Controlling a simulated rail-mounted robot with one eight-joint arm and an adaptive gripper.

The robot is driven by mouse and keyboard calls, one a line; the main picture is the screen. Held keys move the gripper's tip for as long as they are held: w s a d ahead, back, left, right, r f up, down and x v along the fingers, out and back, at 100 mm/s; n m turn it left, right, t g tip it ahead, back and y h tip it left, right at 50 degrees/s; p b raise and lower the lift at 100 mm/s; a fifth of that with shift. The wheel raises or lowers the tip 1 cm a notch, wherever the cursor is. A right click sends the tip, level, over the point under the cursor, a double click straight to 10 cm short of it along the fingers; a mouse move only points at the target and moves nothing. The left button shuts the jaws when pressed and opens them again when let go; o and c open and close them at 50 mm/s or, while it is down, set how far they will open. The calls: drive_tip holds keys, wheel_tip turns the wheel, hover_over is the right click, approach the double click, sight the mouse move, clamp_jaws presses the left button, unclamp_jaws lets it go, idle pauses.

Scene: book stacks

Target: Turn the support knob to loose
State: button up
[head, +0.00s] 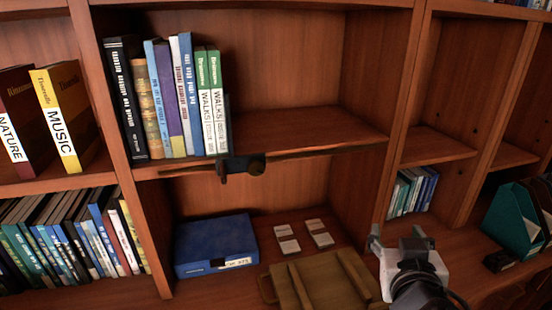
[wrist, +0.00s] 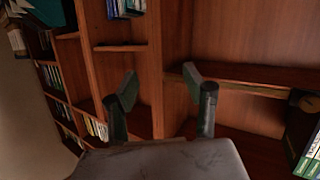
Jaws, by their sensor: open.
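The support knob (head: 257,168) is a small dark round knob on a dark bracket (head: 230,165). The bracket sits at the front edge of the middle shelf, just below the right end of the book row. A dark rounded shape at the right edge of the wrist view (wrist: 306,101) looks like the knob, but I cannot read its setting. My gripper (head: 397,237) is open and empty, to the right of the knob and lower, apart from it. In the wrist view its two fingers (wrist: 160,78) are spread with nothing between them.
Upright books (head: 170,95) stand left on the middle shelf (head: 300,128); its right side is bare. Below are a blue box (head: 216,246), several small light cards (head: 288,246) and a wooden tray (head: 322,285). A wooden upright (head: 400,110) stands behind my gripper. A green file holder (head: 512,220) is far right.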

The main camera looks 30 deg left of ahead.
drive_tip(key=s+a+r+n+y+p, duration=0.1)
drive_tip(key=s+a+r+n+y, duration=0.15)
drive_tip(key=a, duration=0.35)
drive_tip(key=s+a+r+n+y+p, duration=0.1)
drive_tip(key=s+a+r+y, duration=0.15)
drive_tip(key=a, duration=0.35)
drive_tip(key=n+g+y+p, duration=0.1)
drive_tip(key=n+y, duration=0.2)
drive_tip(key=y, duration=0.2)
approach(256, 170)
drive_tip(key=shift+m+h, duration=0.35)
drive_tip(key=shift+h, duration=0.05)
drive_tip(key=x, duration=1)
drive_tip(key=shift+a+r, duration=0.1)
drive_tip(key=shift+r, duration=0.1)
clamp_jaws()
